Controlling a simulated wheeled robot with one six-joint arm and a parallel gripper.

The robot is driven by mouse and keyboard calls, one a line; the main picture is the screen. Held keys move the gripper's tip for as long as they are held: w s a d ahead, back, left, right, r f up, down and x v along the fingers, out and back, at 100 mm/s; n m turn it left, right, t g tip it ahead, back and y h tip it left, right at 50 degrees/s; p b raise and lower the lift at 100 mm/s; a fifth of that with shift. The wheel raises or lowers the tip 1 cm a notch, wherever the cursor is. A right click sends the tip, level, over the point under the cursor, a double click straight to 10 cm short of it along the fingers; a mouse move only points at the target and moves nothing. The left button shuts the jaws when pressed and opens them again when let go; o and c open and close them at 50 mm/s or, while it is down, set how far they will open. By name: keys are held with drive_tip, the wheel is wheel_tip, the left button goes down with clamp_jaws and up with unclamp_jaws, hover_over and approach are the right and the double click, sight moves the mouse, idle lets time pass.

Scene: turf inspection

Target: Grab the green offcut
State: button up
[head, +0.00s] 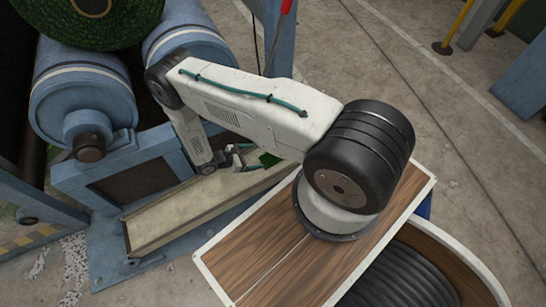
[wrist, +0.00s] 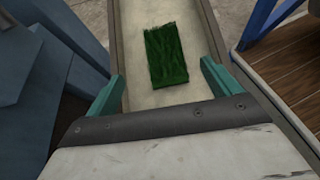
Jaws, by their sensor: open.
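The green offcut (wrist: 166,55) is a small rectangular piece of turf with a ragged far edge. It lies flat on the pale tray (wrist: 128,27) in the wrist view. In the head view the offcut (head: 268,160) is mostly hidden behind my arm, with only a bit of green showing. My gripper (wrist: 160,92) is open and empty, its two teal fingers spread wider than the offcut. In the wrist view the offcut is beyond the fingertips, roughly centred between them. In the head view my gripper (head: 238,158) is over the tray, close to the offcut. I cannot tell its height above the tray.
Blue rollers (head: 85,95) and a large turf roll (head: 85,20) stand at the left of the tray. A wooden deck (head: 250,250) is beside the tray at the right. A drum of dark hose (head: 405,280) is at the lower right.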

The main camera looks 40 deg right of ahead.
sight(270, 157)
drive_tip(key=x, duration=0.5)
drive_tip(key=f+x, duration=0.1)
drive_tip(key=x, duration=0.2)
drive_tip(key=shift+s+f, duration=0.2)
drive_tip(key=shift+s, duration=0.05)
drive_tip(key=c, duration=1.1)
